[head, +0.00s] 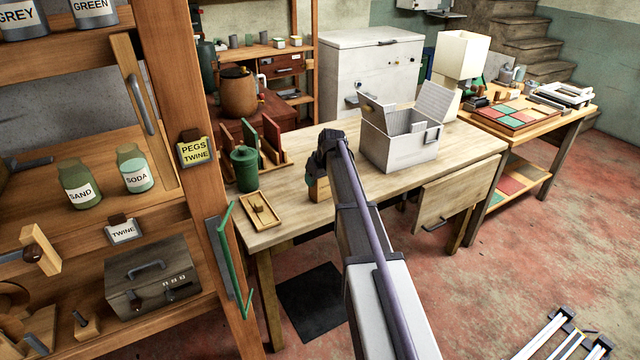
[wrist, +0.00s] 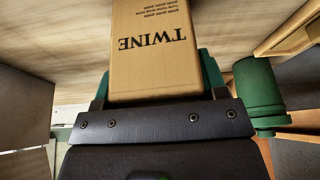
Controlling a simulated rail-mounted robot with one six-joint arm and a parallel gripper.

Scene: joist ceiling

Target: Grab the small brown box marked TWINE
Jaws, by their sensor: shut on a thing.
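The small brown box marked TWINE (wrist: 152,40) is between the green-edged fingers of my gripper (wrist: 157,82) in the wrist view, with its lettering upside down. The fingers are shut on its two sides. In the head view my gripper (head: 325,168) is over the middle of the wooden table, and a brown part of the box (head: 319,190) shows just below it. The arm hides much of the box there. I cannot tell whether its bottom touches the table top.
An open white box (head: 398,150) stands right of my gripper on the wooden table (head: 300,222). A green canister (head: 245,170), a small wooden tray (head: 261,210) and upright dividers stand to the left. A shelf unit (head: 172,100) with jars rises at the near left.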

